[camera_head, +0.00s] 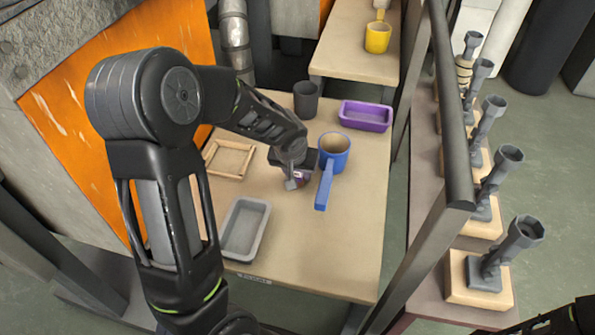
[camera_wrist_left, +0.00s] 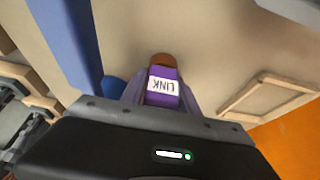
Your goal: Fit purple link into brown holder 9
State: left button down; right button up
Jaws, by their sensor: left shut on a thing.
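The purple link (camera_wrist_left: 163,92) shows in the left wrist view with a white label reading LINK and a brown end. My left gripper (camera_wrist_left: 160,98) is shut on it. In the head view my left gripper (camera_head: 296,183) is over the table, just left of the blue mug, and a little purple shows at its tips. The gripper hides most of the link there. I cannot make out a brown holder marked 9. My right gripper is not in view.
On the table (camera_head: 335,260) are a blue mug (camera_head: 335,150), a purple tray (camera_head: 366,116), a dark cup (camera_head: 306,100), a wooden frame (camera_head: 230,160) and a grey tray (camera_head: 245,229). Several grey angled tubes (camera_head: 505,170) on wooden blocks stand right, behind a dark rail (camera_head: 450,120). The table's front right is clear.

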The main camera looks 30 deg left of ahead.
pick_arm(q)
jog(key=shift+f, duration=0.15)
jog(key=c, duration=0.9)
grip_release()
jog(key=shift+r, duration=0.2)
jog(key=shift+r, duration=0.2)
jog(key=p+v, duration=0.1)
jog(key=v, duration=1)
jog(key=shift+s+d+r, duration=0.1)
jog(key=shift+s+r, duration=0.1)
jog(key=shift+r, duration=0.05)
